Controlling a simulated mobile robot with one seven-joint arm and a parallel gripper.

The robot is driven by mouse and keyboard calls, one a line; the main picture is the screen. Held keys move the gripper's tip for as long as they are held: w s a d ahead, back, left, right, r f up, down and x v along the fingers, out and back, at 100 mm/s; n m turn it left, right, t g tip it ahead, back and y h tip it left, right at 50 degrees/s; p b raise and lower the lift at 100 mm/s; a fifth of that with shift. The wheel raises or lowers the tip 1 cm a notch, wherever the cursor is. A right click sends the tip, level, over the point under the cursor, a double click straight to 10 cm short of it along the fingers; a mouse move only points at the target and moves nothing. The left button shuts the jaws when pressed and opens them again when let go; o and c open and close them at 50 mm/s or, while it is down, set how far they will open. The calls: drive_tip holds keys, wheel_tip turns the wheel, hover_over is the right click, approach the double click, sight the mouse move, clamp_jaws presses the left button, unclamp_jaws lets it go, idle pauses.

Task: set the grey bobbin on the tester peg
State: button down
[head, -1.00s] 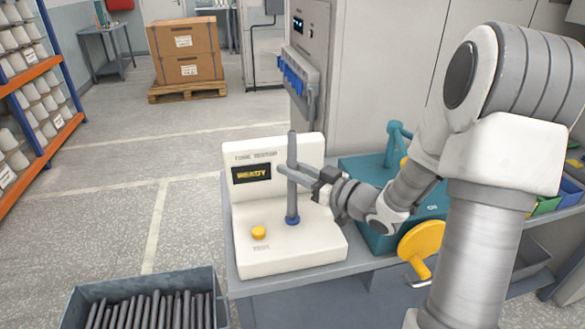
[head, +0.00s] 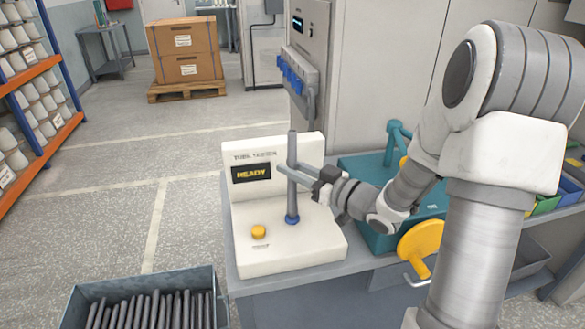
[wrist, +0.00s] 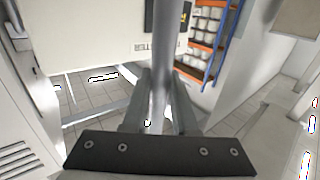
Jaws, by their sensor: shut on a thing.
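The grey bobbin (head: 292,150) is a long thin tube standing upright in the head view, in front of the tester's display. My gripper (head: 293,172) comes in from the right and is shut on the bobbin at about mid-height. In the wrist view the bobbin (wrist: 166,60) runs between the two fingers (wrist: 160,110). The white tester (head: 275,251) has a blue collar (head: 292,219) on its base, and the bobbin's lower end appears to meet it. The peg itself is not visible, so I cannot tell how far the bobbin sits on it.
The tester's display (head: 251,173) reads READY, and a yellow button (head: 258,232) is on its base. A teal machine with a yellow handwheel (head: 421,240) stands close on the right. A grey bin (head: 140,283) of several dark tubes is at front left.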

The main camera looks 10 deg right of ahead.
drive_tip(key=shift+f+b, duration=0.5)
drive_tip(key=shift+f, duration=0.1)
drive_tip(key=c, duration=1)
unclamp_jaws()
drive_tip(key=shift+p+v, duration=0.5)
drive_tip(key=shift+v, duration=5.05)
